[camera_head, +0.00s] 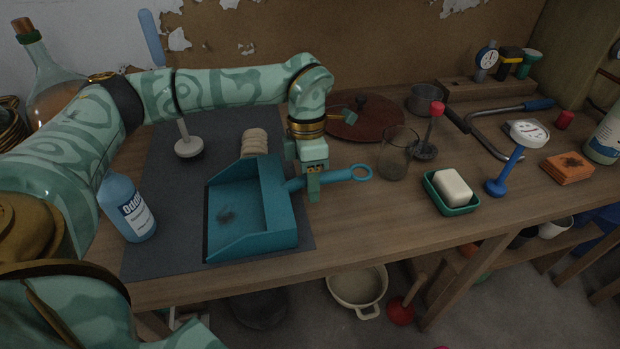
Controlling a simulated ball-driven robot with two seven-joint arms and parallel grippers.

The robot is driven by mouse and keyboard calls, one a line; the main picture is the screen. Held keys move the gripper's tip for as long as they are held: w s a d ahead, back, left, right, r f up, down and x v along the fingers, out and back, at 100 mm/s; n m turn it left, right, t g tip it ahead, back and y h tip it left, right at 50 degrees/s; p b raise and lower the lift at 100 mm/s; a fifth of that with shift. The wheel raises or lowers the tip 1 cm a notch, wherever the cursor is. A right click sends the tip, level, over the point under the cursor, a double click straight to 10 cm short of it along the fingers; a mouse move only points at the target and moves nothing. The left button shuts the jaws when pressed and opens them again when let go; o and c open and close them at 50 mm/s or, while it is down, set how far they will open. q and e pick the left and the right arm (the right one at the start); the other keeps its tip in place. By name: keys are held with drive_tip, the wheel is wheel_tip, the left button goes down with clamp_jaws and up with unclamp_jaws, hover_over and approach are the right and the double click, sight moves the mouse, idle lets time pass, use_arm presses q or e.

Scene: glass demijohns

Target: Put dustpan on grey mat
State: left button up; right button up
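The teal dustpan (243,215) is over the front right part of the grey mat (165,228), pan side to the left, its blue ringed handle (345,174) pointing right past the mat's edge. I cannot tell whether its underside fully rests on the mat. My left gripper (313,184) points down and is shut on the dustpan's handle near the pan. One finger shows in front of the handle; the other is hidden. My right gripper is not in view.
On the mat are a white-based plunger-like tool (188,146) and a beige ribbed object (254,142). A blue bottle (127,208) stands at the mat's left edge. Right of the handle are a glass (397,154) and a green soap dish (450,207). The table's front edge is close.

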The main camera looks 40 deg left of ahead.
use_arm(q)
wheel_tip(320, 180, up, 12)
drive_tip(key=w+a+p, duration=0.1)
drive_tip(key=p, duration=0.3)
drive_tip(key=shift+w+a, duration=0.3)
drive_tip(key=shift+a, duration=0.1)
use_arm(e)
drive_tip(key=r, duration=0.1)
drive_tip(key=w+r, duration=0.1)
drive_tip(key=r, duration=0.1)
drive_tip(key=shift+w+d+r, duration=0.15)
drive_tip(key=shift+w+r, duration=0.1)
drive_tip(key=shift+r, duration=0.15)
